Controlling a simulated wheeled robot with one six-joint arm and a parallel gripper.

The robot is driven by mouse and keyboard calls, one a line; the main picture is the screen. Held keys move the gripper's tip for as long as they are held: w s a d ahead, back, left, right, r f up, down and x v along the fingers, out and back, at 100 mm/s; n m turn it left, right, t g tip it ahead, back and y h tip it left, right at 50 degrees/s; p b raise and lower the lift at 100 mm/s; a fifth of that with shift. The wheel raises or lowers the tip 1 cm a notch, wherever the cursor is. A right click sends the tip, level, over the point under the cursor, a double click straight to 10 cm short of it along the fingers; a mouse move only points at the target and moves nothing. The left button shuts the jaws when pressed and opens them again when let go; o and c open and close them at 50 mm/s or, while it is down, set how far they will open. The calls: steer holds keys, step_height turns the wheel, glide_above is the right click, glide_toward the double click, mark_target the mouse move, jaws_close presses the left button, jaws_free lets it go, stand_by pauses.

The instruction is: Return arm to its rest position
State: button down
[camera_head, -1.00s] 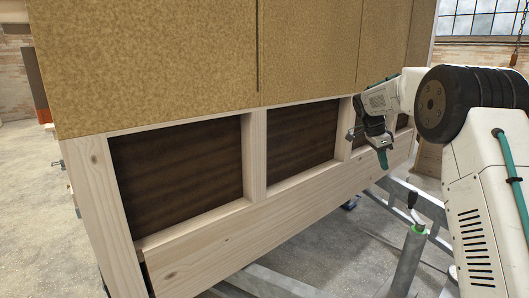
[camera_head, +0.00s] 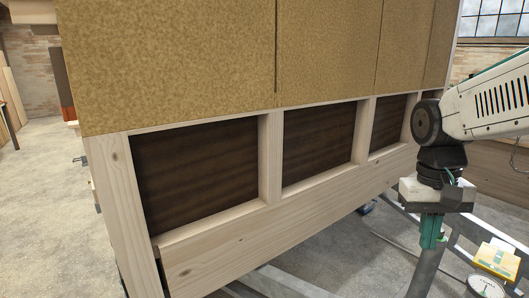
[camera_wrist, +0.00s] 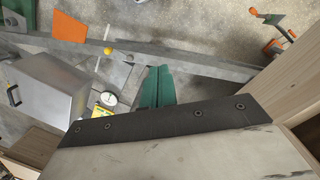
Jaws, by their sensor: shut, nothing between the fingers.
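My gripper (camera_head: 432,238) hangs at the right of the head view, its green fingers pointing down and held together with nothing between them. It is beside the lower right part of the hut wall (camera_head: 225,245), with my forearm reaching in from the right edge. In the wrist view the green fingers (camera_wrist: 157,87) lie side by side past a dark plate edge, above the floor and metal parts.
The hut wall has a pale timber frame, dark lower panels (camera_head: 200,170) and tan boards (camera_head: 170,60) above. At the lower right are a yellow box (camera_head: 497,259) and a round dial (camera_head: 486,287). The wrist view shows a grey case (camera_wrist: 55,95) and an orange clamp (camera_wrist: 272,30). Floor at left is clear.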

steer(key=s+a+n+t, duration=0.2)
steer(key=s+a, duration=0.1)
steer(key=s, duration=1.1)
steer(key=shift+a+f+t+y, duration=0.2)
steer(key=shift+a+t+y, duration=0.05)
steer(key=shift+t+y, duration=0.05)
steer(key=shift+s, duration=0.1)
